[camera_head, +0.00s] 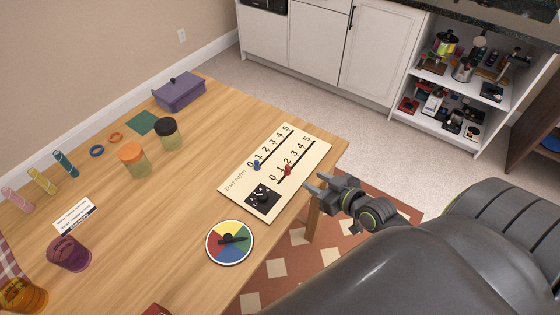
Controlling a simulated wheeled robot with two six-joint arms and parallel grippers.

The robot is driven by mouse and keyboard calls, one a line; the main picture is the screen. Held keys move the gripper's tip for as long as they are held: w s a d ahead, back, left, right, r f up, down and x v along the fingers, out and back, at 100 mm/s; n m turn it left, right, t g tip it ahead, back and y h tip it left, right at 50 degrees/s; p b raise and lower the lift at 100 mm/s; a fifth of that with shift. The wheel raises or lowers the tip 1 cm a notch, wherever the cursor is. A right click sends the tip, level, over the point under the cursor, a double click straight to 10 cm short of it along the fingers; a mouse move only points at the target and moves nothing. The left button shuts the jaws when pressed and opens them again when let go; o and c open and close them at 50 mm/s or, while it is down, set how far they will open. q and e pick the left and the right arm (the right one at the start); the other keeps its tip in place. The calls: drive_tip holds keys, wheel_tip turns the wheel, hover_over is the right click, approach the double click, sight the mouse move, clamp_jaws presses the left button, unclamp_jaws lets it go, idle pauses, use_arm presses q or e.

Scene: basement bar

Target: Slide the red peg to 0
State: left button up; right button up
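The cream score board (308,163) lies near the right edge of the wooden table, with two slotted tracks numbered 0 to 5. The red peg (287,170) stands in the right-hand track, a little past the 0, around the 1. A blue peg (256,165) stands at the 0 end of the left-hand track. My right gripper (312,189) is just right of the board, its fingertips near the board's edge and apart from the red peg. Its fingers look spread with nothing between them. My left gripper is not in view.
A colour spinner (229,242) lies below the board. An orange-lidded jar (134,160), a black-lidded jar (168,135) and a purple box (180,92) stand to the left. The table (190,205) is bare between jars and board.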

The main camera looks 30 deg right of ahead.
sight(288, 167)
drive_tip(key=x, duration=1.5)
drive_tip(key=shift+w+a+f, duration=0.1)
drive_tip(key=shift+w+f, duration=0.05)
drive_tip(key=shift+w, duration=0.05)
clamp_jaws()
